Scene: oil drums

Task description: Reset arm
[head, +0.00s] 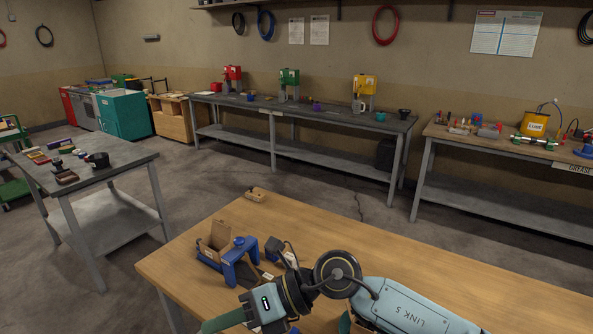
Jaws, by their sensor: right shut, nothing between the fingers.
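My right arm comes in from the lower right over the wooden table (330,236), with its pale blue link and dark wrist joints showing. My right gripper (240,316) is at the bottom edge of the head view, low over the table's near left part. It is shut and empty, and its fingertips are hard to make out. My left gripper is not in view.
A blue tool with a cardboard piece (218,238) stands on the wooden table just beyond my right gripper. A small tan block (255,195) lies at the far edge. The table's right part is clear.

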